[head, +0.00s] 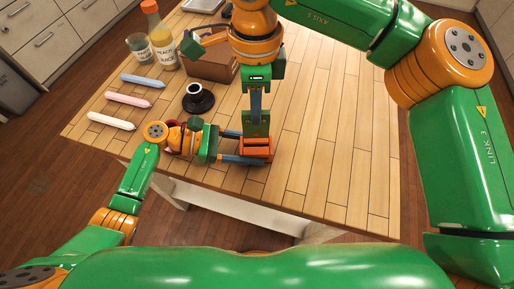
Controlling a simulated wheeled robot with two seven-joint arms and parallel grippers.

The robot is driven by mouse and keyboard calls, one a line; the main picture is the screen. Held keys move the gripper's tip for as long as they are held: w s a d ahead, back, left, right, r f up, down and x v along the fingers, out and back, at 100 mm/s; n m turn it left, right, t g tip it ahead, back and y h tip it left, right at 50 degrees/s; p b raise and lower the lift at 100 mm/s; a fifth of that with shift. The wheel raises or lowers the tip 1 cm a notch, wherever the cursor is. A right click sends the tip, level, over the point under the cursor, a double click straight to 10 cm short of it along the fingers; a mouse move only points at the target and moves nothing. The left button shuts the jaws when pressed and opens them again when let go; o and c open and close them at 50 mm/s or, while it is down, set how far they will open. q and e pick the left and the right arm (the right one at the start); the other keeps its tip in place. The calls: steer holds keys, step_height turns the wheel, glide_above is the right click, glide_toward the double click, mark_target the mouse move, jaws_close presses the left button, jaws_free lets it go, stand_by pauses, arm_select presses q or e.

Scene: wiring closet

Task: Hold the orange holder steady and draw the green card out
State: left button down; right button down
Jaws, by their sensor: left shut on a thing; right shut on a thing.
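The orange holder (257,150) is at the near edge of the wooden table. My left gripper (248,147) comes in from the left and is shut on the holder, with one blue finger on its far side and one on its near side. The green card (256,127) stands upright at the holder, its lower end meeting the holder's top. I cannot tell how deep the card sits in it. My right gripper (257,112) reaches down from above and is shut on the card's upper part.
Blue (142,80), pink (128,100) and white (111,121) sticks lie at left. The table's right side (345,140) is clear.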

arm_select(q)
steer(key=shift+c, duration=0.2)
jaws_free()
steer(key=v, duration=1.2)
